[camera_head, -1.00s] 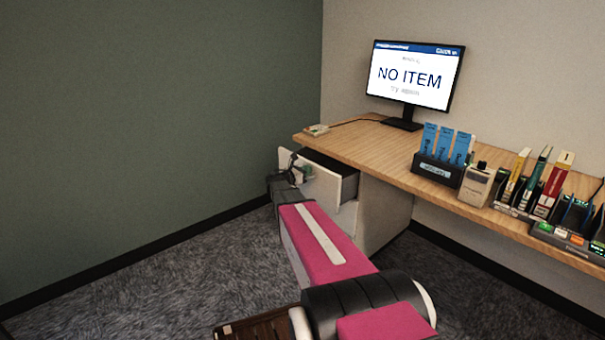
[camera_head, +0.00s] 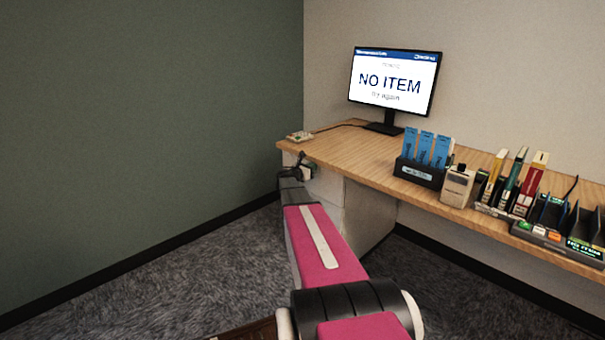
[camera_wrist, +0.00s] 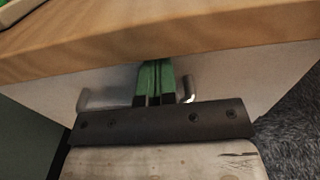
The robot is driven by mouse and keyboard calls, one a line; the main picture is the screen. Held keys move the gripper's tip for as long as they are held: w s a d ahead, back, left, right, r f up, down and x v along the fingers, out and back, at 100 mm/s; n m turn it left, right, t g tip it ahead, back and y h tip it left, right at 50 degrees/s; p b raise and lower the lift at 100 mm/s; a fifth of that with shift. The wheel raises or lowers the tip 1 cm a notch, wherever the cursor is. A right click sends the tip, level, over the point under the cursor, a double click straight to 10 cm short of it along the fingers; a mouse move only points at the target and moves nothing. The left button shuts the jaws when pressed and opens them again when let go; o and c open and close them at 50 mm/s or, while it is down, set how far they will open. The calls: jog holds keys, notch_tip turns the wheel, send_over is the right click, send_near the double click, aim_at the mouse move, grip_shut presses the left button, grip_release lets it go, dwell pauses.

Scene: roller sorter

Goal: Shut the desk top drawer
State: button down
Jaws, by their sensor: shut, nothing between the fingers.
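The desk's top drawer (camera_head: 325,187) is at the left end of the desk, under the wooden top (camera_head: 340,150). Its front looks flush or nearly flush with the cabinet; my arm hides part of it. In the wrist view the pale drawer front (camera_wrist: 235,78) lies just under the wooden edge, with a metal handle (camera_wrist: 189,88) whose ends show on both sides of my fingers. My gripper (camera_wrist: 156,70) is shut, with its green fingertips together and empty, at or against the drawer front. It also shows in the head view (camera_head: 305,172).
A monitor (camera_head: 394,83) reading "NO ITEM" stands on the desk. A holder with blue cards (camera_head: 420,172), a small device (camera_head: 457,186) and several colored items stand at the right. A green wall is at the left; carpet lies below.

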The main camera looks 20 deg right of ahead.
jog(key=shift+w+d, duration=0.25)
jog(key=shift+d, duration=0.3)
